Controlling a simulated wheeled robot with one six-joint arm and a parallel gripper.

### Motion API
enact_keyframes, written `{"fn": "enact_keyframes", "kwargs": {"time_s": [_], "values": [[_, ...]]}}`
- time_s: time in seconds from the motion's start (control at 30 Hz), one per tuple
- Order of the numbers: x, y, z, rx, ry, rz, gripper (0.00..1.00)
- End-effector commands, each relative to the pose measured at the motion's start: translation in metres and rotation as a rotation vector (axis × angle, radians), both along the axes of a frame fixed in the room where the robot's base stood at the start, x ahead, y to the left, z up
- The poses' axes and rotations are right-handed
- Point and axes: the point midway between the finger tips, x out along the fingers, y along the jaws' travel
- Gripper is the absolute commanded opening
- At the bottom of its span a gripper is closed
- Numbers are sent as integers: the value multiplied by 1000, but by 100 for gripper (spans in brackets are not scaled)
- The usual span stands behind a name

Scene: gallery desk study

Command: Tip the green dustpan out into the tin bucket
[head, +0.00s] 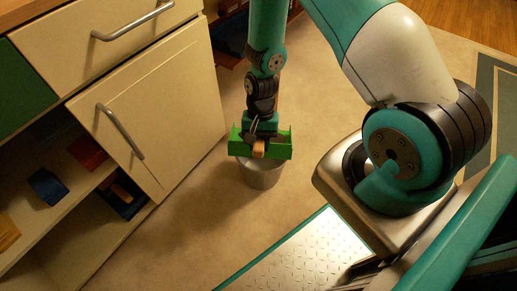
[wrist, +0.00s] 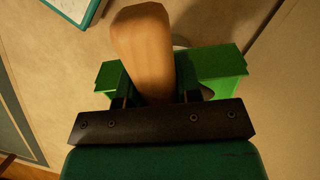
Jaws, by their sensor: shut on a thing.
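The green dustpan (head: 277,151) hangs in my gripper (head: 258,141) in the head view, right above the tin bucket (head: 261,175). My gripper is shut on the dustpan's wooden handle (wrist: 143,45), which sticks up toward the camera in the wrist view. The dustpan's green pan (wrist: 218,65) shows on both sides of the handle there. The bucket stands on the floor, its upper part hidden behind the dustpan. I cannot see into the pan or the bucket, so their contents are hidden. Only a small pale piece of the bucket's rim seems to show in the wrist view.
A cream cabinet (head: 150,110) with a drawer and a door stands left of the bucket. Its open shelves (head: 45,215) hold blue, red and yellow things. Bare floor (head: 190,225) lies in front of the bucket. A rug (head: 497,110) lies at the far right.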

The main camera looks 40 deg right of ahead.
Motion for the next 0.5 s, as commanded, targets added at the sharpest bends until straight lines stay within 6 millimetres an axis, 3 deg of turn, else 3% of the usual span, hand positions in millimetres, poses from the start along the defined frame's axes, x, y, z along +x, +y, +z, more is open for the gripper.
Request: {"fn": "enact_keyframes", "kwargs": {"time_s": [0.17,0.5], "values": [[12,-10,12,74,83,-3,0],[37,-30,17,194,230,-3,0]]}}
